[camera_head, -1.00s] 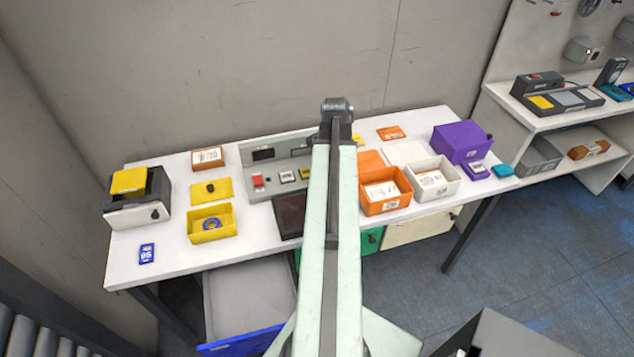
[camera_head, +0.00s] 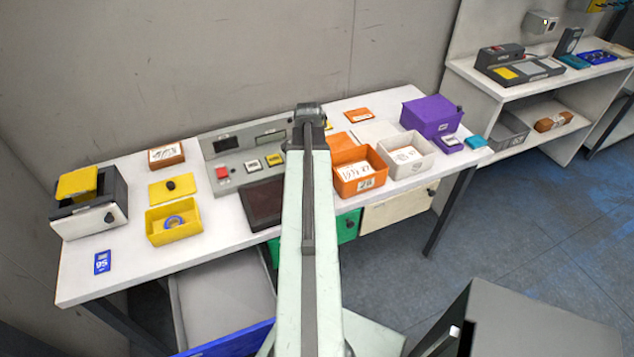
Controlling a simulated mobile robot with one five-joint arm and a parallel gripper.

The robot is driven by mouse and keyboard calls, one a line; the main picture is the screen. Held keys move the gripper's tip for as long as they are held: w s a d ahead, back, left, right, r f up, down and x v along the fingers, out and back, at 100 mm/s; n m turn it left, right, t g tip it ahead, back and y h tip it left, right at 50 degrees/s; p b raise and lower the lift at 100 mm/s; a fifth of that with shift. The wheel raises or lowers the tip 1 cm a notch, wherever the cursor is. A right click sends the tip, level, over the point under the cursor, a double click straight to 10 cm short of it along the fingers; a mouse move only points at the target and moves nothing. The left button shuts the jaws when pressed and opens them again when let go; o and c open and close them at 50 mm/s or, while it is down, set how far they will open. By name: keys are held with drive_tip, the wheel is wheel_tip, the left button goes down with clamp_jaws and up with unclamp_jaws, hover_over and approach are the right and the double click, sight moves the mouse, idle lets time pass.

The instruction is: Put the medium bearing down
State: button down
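A round blue ring-shaped part (camera_head: 174,221), which may be a bearing, lies inside the open yellow box (camera_head: 174,238) on the left of the white table (camera_head: 222,236). Its size class cannot be told. My pale arm stretches up the middle of the view over the table, ending at a dark joint. My gripper's fingers do not show; they are hidden beyond that end. No bearing shows in my grip.
A yellow lid (camera_head: 170,187) lies behind the box, and a black and yellow device (camera_head: 88,203) stands left. A grey control panel (camera_head: 238,160), an orange bin (camera_head: 358,171), a white bin (camera_head: 406,155) and a purple box (camera_head: 431,115) crowd the back. A drawer (camera_head: 224,293) stands open below.

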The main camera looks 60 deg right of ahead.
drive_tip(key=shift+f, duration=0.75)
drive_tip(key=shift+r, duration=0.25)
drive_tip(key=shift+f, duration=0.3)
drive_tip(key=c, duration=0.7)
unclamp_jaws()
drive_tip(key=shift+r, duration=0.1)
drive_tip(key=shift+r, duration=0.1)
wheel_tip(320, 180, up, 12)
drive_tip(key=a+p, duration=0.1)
drive_tip(key=p, duration=1.1)
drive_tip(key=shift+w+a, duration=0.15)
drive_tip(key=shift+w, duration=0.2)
